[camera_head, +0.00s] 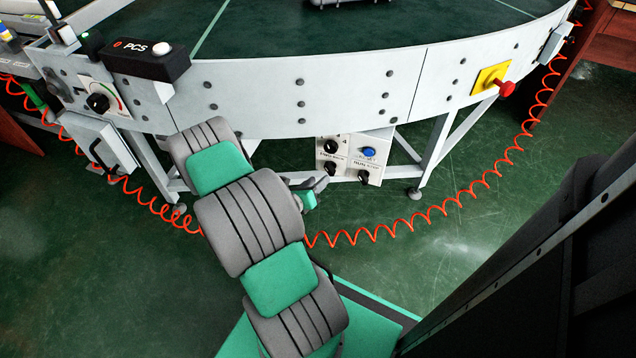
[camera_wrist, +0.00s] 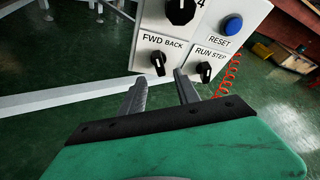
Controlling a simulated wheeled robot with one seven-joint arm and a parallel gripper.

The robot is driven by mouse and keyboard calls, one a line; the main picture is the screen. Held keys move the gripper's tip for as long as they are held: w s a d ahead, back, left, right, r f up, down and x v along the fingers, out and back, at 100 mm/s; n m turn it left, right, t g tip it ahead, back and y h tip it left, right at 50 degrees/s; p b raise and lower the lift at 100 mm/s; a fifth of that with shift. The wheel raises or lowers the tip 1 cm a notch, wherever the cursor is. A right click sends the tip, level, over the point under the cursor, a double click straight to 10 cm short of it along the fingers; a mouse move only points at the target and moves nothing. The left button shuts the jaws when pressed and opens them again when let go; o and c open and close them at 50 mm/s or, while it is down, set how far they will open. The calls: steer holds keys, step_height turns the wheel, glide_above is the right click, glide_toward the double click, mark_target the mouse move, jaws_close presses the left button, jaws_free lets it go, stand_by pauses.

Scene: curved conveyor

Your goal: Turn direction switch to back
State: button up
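The direction switch (camera_wrist: 158,64) is a black knob under the label "FWD BACK" on a white control box (camera_wrist: 225,22). In the head view the box (camera_head: 379,142) hangs below the conveyor rim, and the switch is the lower left knob, partly hidden at my fingertips. My gripper (camera_wrist: 159,77) is open and empty, its two grey fingers apart just in front of the switch, one to each side in the picture. I cannot tell whether they touch it. The knob stands roughly upright; its exact setting is hard to read. My gripper (camera_head: 321,183) also shows small in the head view.
The box also holds a blue RESET button (camera_wrist: 232,25), a RUN STEP knob (camera_wrist: 205,71) and a larger black knob (camera_wrist: 181,10). An orange coiled cable (camera_head: 345,238) loops below. The conveyor rim (camera_head: 330,95) is above, with a red emergency button (camera_head: 507,89) at right.

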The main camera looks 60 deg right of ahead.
mark_target(328, 171)
steer(key=b+x, duration=0.2)
steer(key=x, duration=0.4)
steer(key=shift+w+d+f, duration=0.1)
steer(key=shift+d+f, duration=0.1)
steer(key=shift+d, duration=0.5)
jaws_close()
